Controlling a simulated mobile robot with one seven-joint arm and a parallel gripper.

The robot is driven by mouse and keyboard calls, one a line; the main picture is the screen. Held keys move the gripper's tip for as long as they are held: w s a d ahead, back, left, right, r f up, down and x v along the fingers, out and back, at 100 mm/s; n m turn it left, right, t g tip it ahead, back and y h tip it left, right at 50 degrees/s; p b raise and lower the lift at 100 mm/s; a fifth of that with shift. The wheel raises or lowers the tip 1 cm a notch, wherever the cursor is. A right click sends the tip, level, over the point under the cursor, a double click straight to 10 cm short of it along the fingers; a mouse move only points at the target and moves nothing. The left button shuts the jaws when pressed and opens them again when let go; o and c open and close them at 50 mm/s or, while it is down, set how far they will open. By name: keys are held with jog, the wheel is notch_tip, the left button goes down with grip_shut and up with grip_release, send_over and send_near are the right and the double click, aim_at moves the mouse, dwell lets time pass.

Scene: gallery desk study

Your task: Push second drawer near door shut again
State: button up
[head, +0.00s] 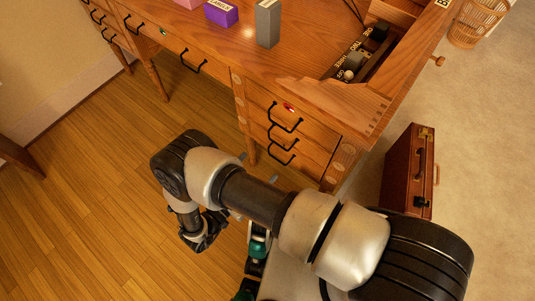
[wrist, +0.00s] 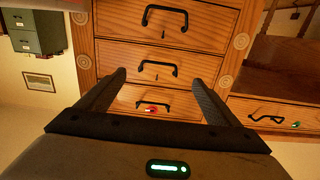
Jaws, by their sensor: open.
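The desk's right-hand pedestal has a stack of three drawers with black bar handles; the top drawer (head: 270,98) has a red mark. The second drawer (head: 262,122) is below it; its front looks flush or nearly so, and a small gap cannot be ruled out. The wrist view is upside down, with the top drawer (wrist: 130,98) lowest and the second drawer (wrist: 195,68) in the middle. My gripper (wrist: 159,78) is open and empty, its fingers pointing at the drawer fronts. In the head view my arm hides most of it; contact cannot be told.
A brown suitcase (head: 403,170) stands on the floor right of the desk, and a wicker basket (head: 478,22) is farther back. A wide desk drawer (head: 215,75) is left of the pedestal. The wooden floor (head: 90,200) at left is clear.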

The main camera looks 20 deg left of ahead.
jog(key=v, duration=0.5)
jog(key=shift+w, duration=0.1)
dwell(0.4)
